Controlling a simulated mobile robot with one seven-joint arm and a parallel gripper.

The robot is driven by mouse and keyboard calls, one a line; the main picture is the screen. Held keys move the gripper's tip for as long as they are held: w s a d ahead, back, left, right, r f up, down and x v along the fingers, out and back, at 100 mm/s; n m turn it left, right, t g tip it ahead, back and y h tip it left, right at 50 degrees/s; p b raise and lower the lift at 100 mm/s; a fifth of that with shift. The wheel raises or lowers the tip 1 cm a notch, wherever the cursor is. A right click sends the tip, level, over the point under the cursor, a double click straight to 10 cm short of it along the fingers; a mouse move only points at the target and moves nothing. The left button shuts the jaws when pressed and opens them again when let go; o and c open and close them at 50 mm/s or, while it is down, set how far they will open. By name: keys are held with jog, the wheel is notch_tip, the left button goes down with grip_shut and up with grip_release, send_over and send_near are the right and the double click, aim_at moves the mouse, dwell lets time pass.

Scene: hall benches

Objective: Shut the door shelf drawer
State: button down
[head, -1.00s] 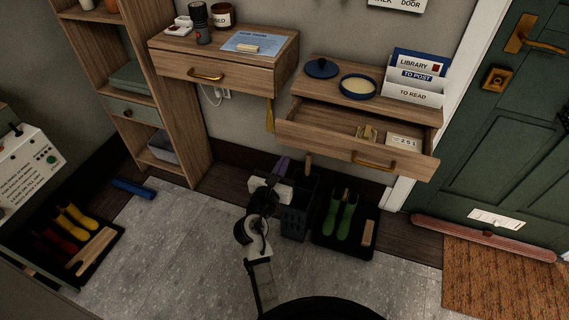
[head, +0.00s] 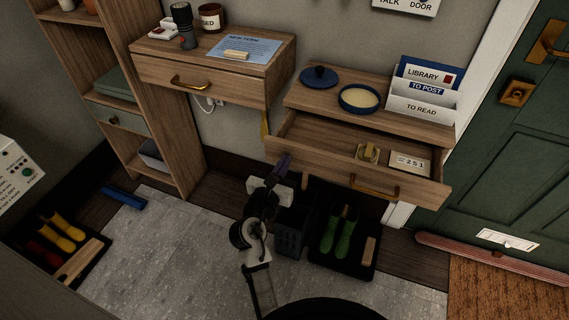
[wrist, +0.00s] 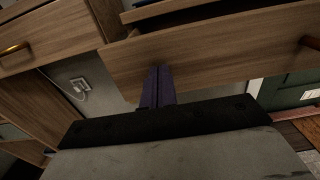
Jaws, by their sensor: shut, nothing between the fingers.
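The door shelf (head: 415,122) is a wooden wall shelf beside the green door. Its drawer (head: 335,165) is pulled out, with a brass handle (head: 374,188) on its front. A brass object (head: 368,153) and a white plate marked 251 (head: 409,163) lie inside. My gripper (head: 284,163) is shut and empty, its purple fingers at the left part of the drawer front. In the wrist view, the fingertips (wrist: 157,72) overlap the lower edge of the drawer front (wrist: 215,55). I cannot tell whether they touch it.
A second wall shelf with a closed drawer (head: 188,84) hangs to the left. A dark crate (head: 294,225) and green boots (head: 340,231) on a tray stand below. A blue lidless dish (head: 359,98) and a letter rack (head: 420,104) stand on the door shelf.

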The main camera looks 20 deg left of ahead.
aim_at(301, 137)
dwell(0.3)
jog(key=w+p, duration=0.5)
jog(key=w, duration=0.9)
jog(key=shift+r, duration=0.1)
jog(key=shift+w+d+r, duration=0.1)
jog(key=shift+w+r, duration=0.05)
jog(key=shift+r, duration=0.1)
